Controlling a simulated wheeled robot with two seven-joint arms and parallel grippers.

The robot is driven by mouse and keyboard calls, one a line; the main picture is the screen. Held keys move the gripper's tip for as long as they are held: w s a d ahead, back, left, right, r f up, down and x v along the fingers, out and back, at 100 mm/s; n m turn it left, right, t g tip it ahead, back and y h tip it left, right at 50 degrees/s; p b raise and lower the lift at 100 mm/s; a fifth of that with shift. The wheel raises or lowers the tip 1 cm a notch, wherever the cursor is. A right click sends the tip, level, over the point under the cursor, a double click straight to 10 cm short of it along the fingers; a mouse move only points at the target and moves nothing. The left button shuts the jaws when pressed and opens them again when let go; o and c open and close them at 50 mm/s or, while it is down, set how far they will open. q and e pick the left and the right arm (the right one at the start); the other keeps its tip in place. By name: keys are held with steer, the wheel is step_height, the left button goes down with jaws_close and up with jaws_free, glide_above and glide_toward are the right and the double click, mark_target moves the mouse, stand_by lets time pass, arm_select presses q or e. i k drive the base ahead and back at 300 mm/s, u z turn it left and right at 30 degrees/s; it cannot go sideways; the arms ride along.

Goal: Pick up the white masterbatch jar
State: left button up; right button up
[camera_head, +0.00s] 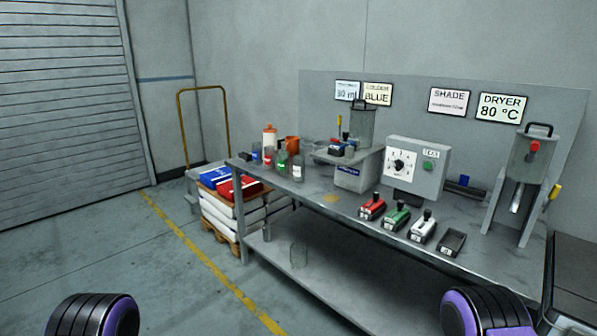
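Several small clear jars stand in a row on the left end of the workbench. The jar with a white label (298,168) is the rightmost and nearest of them and looks like the white masterbatch jar; its contents are too small to make out. It stands upright. Beside it are a green-marked jar (282,164), a red-marked jar (268,156) and a blue-marked jar (257,152). Only black and purple rounded parts of my arms show at the bottom left and bottom right. Neither gripper is in view, and nothing touches the jars.
An orange jug (292,143) and a white bottle (269,136) stand behind the jars. A dial box (414,168) and several handled blocks are right. A loaded pallet (216,230) stands left; floor ahead is clear.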

mark_target(298, 160)
steer(key=u, duration=0.45)
steer(key=k, duration=0.55)
steer(key=u, duration=0.95)
steer(key=i, duration=3)
steer(key=z, duration=0.7)
steer(key=i, duration=0.95)
steer(key=z, duration=0.7)
